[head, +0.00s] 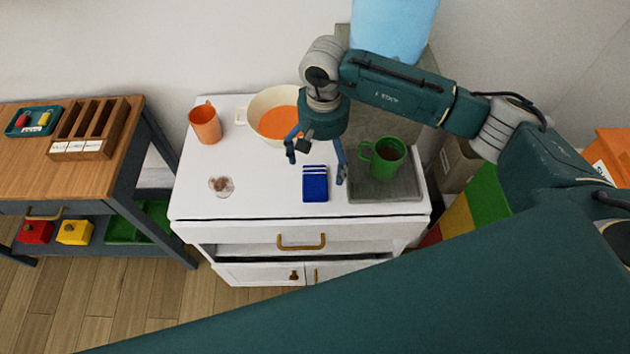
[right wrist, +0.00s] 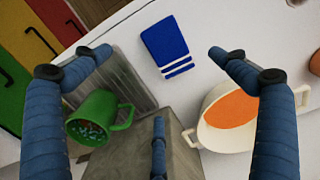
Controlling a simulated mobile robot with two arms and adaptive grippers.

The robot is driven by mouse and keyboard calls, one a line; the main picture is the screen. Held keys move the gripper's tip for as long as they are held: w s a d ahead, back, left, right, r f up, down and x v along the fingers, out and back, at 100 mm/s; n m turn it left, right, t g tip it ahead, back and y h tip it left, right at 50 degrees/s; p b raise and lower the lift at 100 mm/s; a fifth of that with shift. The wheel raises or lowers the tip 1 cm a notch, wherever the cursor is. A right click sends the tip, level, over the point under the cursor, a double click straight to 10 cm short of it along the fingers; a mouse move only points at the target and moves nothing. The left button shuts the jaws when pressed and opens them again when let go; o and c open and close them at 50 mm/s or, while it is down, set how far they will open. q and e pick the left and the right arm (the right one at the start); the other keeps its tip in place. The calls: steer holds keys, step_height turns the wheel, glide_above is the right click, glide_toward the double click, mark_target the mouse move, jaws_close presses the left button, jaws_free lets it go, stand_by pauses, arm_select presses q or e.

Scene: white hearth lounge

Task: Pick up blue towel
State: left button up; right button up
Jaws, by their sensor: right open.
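The blue towel (head: 315,184) is a small folded cloth with white stripes at one end. It lies flat on the white cabinet top (head: 262,203), near the front edge. In the right wrist view the towel (right wrist: 165,47) shows whole, ahead of and between the fingers. My right gripper (head: 317,166) is open and empty above the towel, with its fingers spread to either side of it in the head view. The fingers also show in the right wrist view (right wrist: 163,62), apart from the towel. My left gripper is not in view.
A green mug (head: 384,158) stands on a grey slab (head: 398,188) right of the towel. A cream pot (head: 262,103) with orange contents is behind, and an orange mug (head: 205,124) is at the left. A brown stain (head: 221,186) marks the top. A wooden table (head: 85,180) stands farther left.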

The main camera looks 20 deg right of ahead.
mark_target(321, 180)
step_height(321, 180, down, 4)
steer(key=shift+a+r+p, duration=0.1)
steer(key=shift+r+p, duration=0.15)
steer(key=shift+p, duration=0.1)
steer(key=shift+f+p, duration=0.55)
step_height(321, 180, down, 4)
steer(key=shift+w+a+r+p, duration=0.1)
steer(key=shift+r+p, duration=0.1)
steer(key=shift+p, duration=0.65)
steer(key=shift+f, duration=0.4)
steer(key=c, duration=1.3)
